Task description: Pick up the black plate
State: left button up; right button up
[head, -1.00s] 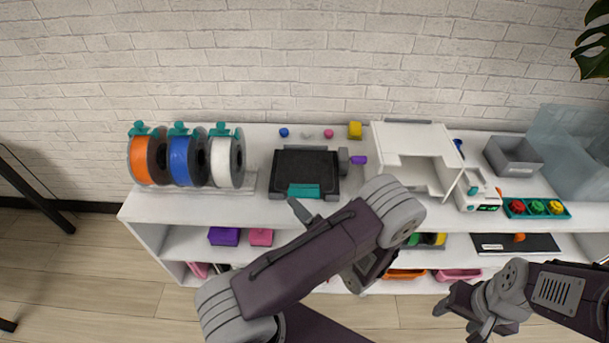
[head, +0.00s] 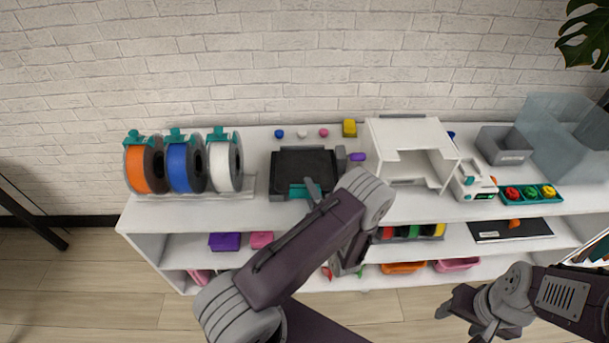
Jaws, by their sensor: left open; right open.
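A flat black plate (head: 305,165) lies on a dark base with a teal front piece on the top shelf, left of the white box-shaped frame. Another flat black panel (head: 508,229) with a white label lies on the middle shelf at the right. My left gripper (head: 315,190) is open. One grey finger shows at the front edge of the first plate, over or beside the teal piece; contact cannot be told. My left forearm hides the rest of this gripper. My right gripper (head: 462,318) is open and empty, low in front of the shelves, away from both.
Orange, blue and white spools (head: 183,167) stand left of the plate. The white frame (head: 410,145) stands to its right, with a small purple piece (head: 357,157) between. Grey and clear bins (head: 503,145) are at the right.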

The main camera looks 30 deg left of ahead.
pick_arm(q)
jog(key=shift+w+a, duration=0.3)
jog(key=shift+a, duration=0.15)
jog(key=shift+d, duration=0.1)
jog(key=c, duration=0.3)
grip_shut()
notch_tip(320, 180, up, 10)
jog(key=shift+p, duration=0.85)
